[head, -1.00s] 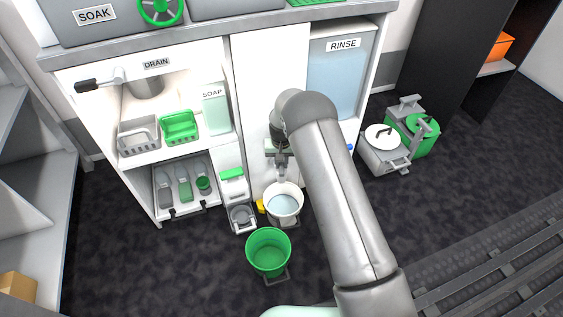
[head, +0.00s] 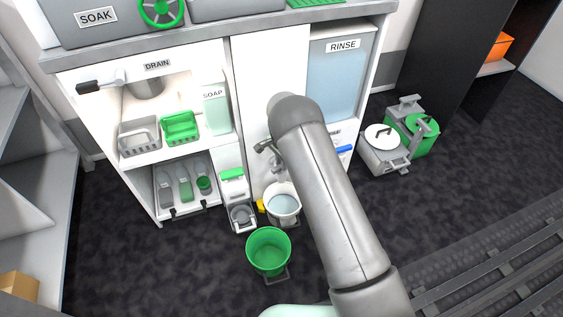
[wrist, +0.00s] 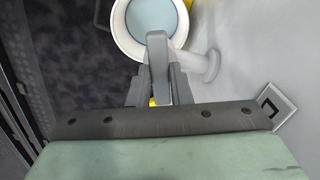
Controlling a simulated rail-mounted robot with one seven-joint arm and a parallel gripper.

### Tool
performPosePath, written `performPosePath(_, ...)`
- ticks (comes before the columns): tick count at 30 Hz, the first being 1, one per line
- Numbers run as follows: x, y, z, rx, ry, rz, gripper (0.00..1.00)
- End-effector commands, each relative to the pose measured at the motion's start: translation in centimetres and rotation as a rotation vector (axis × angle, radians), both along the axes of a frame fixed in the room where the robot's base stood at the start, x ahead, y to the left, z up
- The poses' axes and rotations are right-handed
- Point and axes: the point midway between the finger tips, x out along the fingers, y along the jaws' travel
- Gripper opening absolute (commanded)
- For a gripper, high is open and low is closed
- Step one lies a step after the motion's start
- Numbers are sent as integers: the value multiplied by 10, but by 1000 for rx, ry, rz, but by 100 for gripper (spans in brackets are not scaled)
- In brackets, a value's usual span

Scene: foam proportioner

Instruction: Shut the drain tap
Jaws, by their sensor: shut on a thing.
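My gripper (wrist: 157,96) is shut on a grey lever (wrist: 157,55) above a white bucket of pale blue water (wrist: 150,16). A pale spout (wrist: 209,64) shows just right of the lever. In the head view the gripper (head: 265,146) is at the middle white panel, above the white bucket (head: 283,215), partly hidden by my arm. A DRAIN sign (head: 157,64) sits over the left bay. Below it is a pipe with a black-handled lever (head: 96,86) pointing left, apart from my gripper. I cannot tell whether the gripped lever belongs to the drain.
A green bucket (head: 268,250) stands in front of the white one. A yellow item (head: 261,206) is beside the white bucket. A blue handle (head: 344,149) shows below the RINSE tank (head: 338,80). Lidded pots (head: 385,150) stand at the right. The dark floor at left front is clear.

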Motion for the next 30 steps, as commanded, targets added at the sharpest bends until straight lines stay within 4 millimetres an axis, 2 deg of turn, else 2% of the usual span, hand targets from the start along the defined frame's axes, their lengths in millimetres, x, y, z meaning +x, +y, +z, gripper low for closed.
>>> performPosePath(13, 0, 0, 0, 0, 0, -267, 0)
performPosePath(30, 0, 0, 0, 0, 0, -326, 0)
